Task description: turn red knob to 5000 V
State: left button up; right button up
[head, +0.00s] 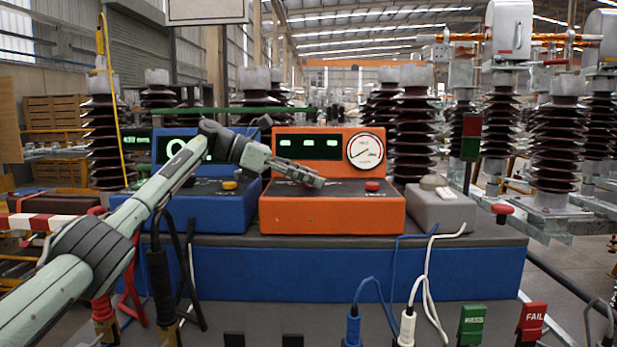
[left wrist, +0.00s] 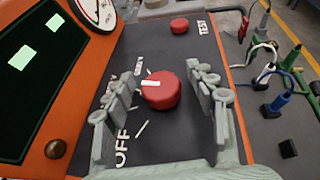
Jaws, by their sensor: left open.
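The orange tester (head: 330,213) stands on the blue-sided bench with its dark panel facing up. In the left wrist view the red knob (left wrist: 160,92) sits on that panel, its white mark pointing left in the picture. White tick marks and lettering surround it; OFF is readable below left, a label above is hard to read. My left gripper (head: 310,178) is over the panel and open, and in the wrist view its two fingers (left wrist: 163,105) stand on either side of the knob, with visible gaps. In the head view the gripper hides the knob. My right gripper is not in view.
A red button (left wrist: 180,25) marked TEST is beyond the knob on the same panel. A round gauge (head: 366,151) and lit displays are on the upright face. A blue tester (head: 215,210) stands left, a grey box (head: 437,208) right. Cables and plugs are in front.

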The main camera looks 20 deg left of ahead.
pick_arm(q)
jog(key=v, duration=1.2)
jog(key=shift+d+r, duration=0.1)
jog(key=shift+d, duration=0.05)
